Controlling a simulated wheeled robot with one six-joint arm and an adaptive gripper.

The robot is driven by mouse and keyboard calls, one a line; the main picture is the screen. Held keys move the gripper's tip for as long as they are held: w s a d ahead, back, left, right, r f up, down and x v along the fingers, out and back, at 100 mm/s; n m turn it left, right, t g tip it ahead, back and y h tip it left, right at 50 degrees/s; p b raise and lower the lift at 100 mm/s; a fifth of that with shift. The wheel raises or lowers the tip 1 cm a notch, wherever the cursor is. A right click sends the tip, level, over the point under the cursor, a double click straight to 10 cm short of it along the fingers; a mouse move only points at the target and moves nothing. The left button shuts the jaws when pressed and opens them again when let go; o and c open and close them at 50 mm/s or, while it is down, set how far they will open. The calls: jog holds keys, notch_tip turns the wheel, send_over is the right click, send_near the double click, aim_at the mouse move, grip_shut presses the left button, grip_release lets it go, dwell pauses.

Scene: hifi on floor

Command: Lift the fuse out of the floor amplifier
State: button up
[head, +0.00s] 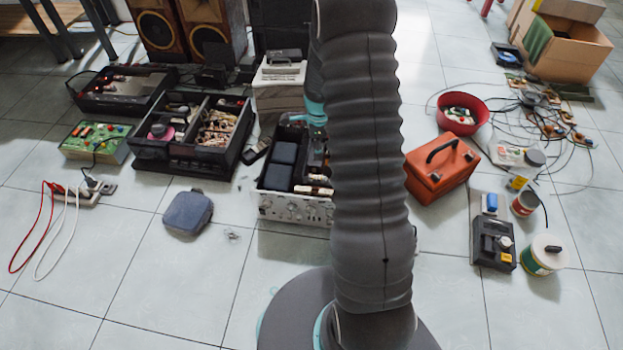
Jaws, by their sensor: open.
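The floor amplifier (284,209) stands on the tiles just left of my arm. It has a silver front panel with knobs, and its top is open. Two dark blocks sit inside its left half, with small pale and reddish parts to their right. My arm's dark ribbed sleeve covers its right side. I cannot make out the fuse; it may be hidden behind the sleeve or too small to tell. A teal part of my arm shows above the amplifier's back edge. My gripper's fingers are hidden behind the sleeve.
A dark blue pouch (188,212) lies left of the amplifier. A black divided box (190,158) stands behind it. An orange toolbox (441,168) is right of my arm, near a red bowl (462,114). Loose cables cover the floor at right.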

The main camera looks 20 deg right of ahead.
jog(key=m, duration=0.1)
jog(key=b, duration=0.1)
send_over(317, 176)
jog(key=shift+m, duration=0.3)
jog(key=f, duration=0.8)
jog(key=shift+s+a+f, duration=0.15)
jog(key=shift+s, duration=0.15)
jog(key=shift+w+f+b, duration=0.15)
jog(key=shift+f+b, duration=0.1)
jog(key=shift+f, duration=1.15)
jog(key=shift+w+f+b, duration=0.1)
jog(key=shift+f+b, duration=0.1)
jog(key=shift+f, duration=1.15)
grip_shut()
